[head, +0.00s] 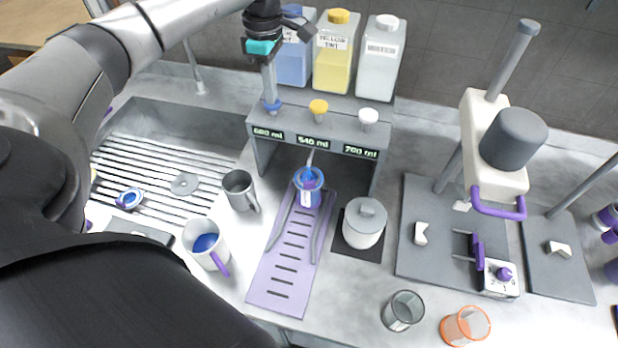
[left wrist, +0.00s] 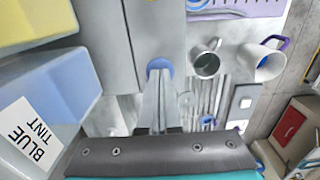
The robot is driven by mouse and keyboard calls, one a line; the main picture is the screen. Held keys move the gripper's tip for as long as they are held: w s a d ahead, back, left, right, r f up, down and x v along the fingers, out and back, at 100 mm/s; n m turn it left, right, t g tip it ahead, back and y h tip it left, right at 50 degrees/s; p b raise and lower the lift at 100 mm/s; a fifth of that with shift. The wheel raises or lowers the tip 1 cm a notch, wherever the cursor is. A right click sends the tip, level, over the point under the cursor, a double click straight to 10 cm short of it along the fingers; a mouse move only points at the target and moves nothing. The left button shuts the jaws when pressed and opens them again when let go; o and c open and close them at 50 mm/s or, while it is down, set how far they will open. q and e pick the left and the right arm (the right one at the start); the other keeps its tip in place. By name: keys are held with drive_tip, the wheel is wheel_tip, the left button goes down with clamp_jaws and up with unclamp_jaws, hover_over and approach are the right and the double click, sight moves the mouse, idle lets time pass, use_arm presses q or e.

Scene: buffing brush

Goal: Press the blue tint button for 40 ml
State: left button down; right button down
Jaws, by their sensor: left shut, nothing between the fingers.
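The tint dispenser (head: 300,128) is a grey stand with a blue button (head: 272,106), a yellow button (head: 318,107) and a white button (head: 368,116). Its displays seem to read 680, 540 and 700 ml. My left gripper (head: 270,97) is shut and empty, pointing down, with its tips right at the blue button. In the left wrist view the blue button (left wrist: 158,66) shows at the fingertips (left wrist: 158,78); I cannot tell whether they press it. My right gripper is not in view.
Blue (head: 292,65), yellow (head: 336,60) and white (head: 379,62) bottles stand behind the buttons, close to my left gripper. A purple slotted tray (head: 285,270), grey mug (head: 239,188), white mug (head: 205,243) and lidded pot (head: 363,226) are in front. A press (head: 500,140) stands right.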

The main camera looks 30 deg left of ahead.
use_arm(q)
drive_tip(key=shift+r+p, duration=1.25)
drive_tip(key=shift+r, duration=0.25)
drive_tip(key=shift+f, duration=0.1)
drive_tip(key=shift+f+b, duration=1.05)
drive_tip(key=shift+f, duration=0.45)
drive_tip(key=shift+r, duration=0.15)
drive_tip(key=shift+r+p, duration=1.3)
drive_tip(key=shift+r, duration=0.15)
drive_tip(key=shift+f, duration=0.1)
